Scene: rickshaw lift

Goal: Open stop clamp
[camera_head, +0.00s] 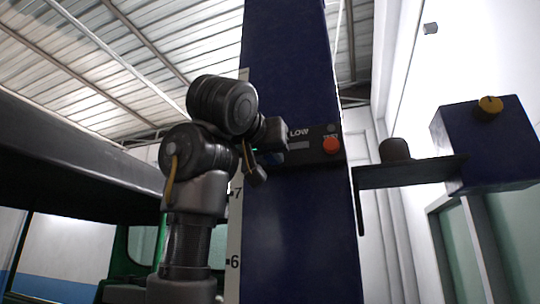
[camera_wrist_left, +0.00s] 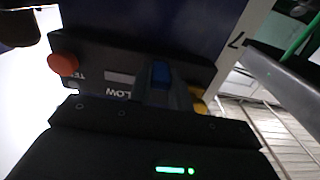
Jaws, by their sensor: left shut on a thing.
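A dark control panel (camera_head: 313,146) is fixed to the tall blue lift column (camera_head: 296,232). It bears "LOW" lettering and a red button (camera_head: 331,145). The panel (camera_wrist_left: 117,62) and red button (camera_wrist_left: 62,64) also show in the left wrist view. My left gripper (camera_head: 270,140) is at the panel's left end. In the wrist view it is shut on a small blue part (camera_wrist_left: 161,73) at the panel; a yellow piece (camera_wrist_left: 199,105) shows beside it. The fingers hide much of the grip. I cannot tell whether the blue part is the stop clamp. My right gripper is not in view.
A dark bracket (camera_head: 415,173) with a rounded dark piece on top juts out right of the column. A dark-roofed green vehicle (camera_head: 75,170) stands at the left.

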